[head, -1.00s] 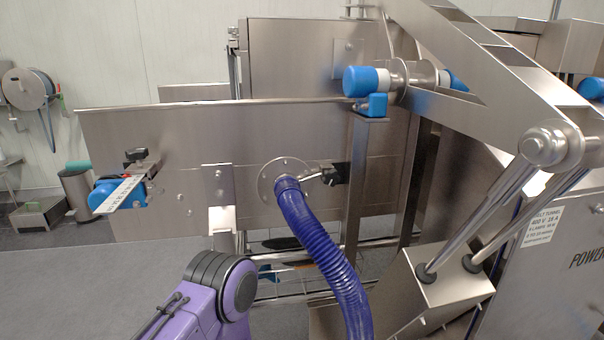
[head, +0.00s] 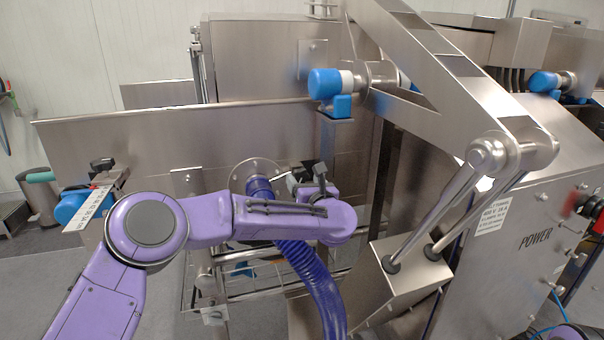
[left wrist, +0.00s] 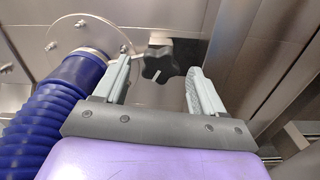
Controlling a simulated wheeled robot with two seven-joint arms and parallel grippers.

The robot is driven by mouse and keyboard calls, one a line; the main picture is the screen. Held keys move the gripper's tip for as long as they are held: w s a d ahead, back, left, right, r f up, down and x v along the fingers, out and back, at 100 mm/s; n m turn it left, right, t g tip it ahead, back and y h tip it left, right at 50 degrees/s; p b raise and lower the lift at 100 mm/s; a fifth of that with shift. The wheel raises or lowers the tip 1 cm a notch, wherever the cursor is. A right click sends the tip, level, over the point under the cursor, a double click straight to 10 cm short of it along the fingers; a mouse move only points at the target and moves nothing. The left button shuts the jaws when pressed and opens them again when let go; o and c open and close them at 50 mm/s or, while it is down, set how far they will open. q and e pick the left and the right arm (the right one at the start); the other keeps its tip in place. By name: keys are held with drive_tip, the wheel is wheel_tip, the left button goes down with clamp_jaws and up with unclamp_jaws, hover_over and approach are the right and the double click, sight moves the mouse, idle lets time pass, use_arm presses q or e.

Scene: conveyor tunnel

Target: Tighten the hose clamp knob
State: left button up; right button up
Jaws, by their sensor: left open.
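The black lobed clamp knob (left wrist: 160,63) with a white mark shows in the left wrist view. It sits beside the hose flange (left wrist: 82,36), between and beyond the fingertips of my left gripper (left wrist: 158,78). The fingers are apart, one on each side of the knob in the picture, with no visible contact. The blue ribbed hose (head: 313,288) hangs from the round flange (head: 240,172) on the steel panel. In the head view my left arm crosses in front of the hose and mostly hides the knob. My right gripper is out of view.
A steel post and slanted frame (head: 440,75) with blue-capped rollers (head: 325,83) stand right of the flange. A printed scale strip (head: 90,208) is at the panel's left end. A control cabinet marked POWER (head: 520,255) is at the right.

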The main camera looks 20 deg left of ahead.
sight(302, 176)
use_arm(q)
drive_tip(key=x, duration=0.3)
drive_tip(key=shift+w, duration=0.15)
drive_tip(key=shift+a, duration=0.1)
drive_tip(key=c, duration=1.1)
drive_tip(key=shift+o, duration=0.2)
